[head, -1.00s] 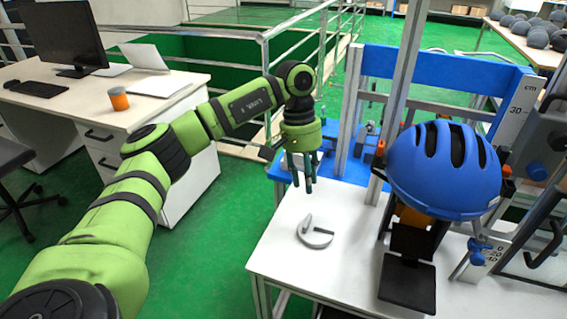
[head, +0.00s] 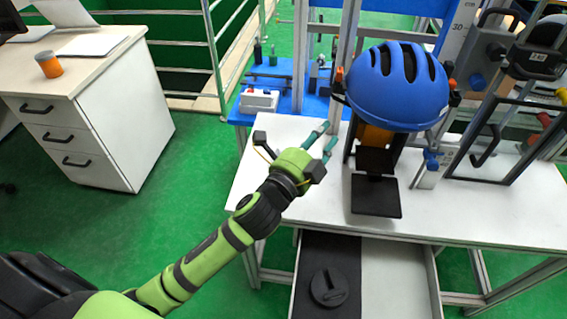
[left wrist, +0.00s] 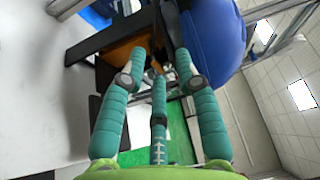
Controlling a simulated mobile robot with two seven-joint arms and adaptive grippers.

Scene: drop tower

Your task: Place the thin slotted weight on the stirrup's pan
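A dark round slotted weight (head: 328,287) lies flat in the open drawer under the bench; I cannot tell its thickness. A flat black plate (head: 376,196), perhaps the stirrup's pan, sits at the bench front below the blue helmet (head: 398,86). No weight shows on it. My left gripper (head: 322,142) is over the bench, left of the helmet and plate, fingers spread apart with nothing seen between them. In the left wrist view its teal fingers (left wrist: 160,68) point towards the space below the helmet (left wrist: 214,35). My right gripper is out of view.
The white bench top (head: 470,210) is clear right of the plate. Upright posts and a blue frame stand behind. A small grey box (head: 259,100) stands at the back left. A white drawer desk (head: 100,110) stands left.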

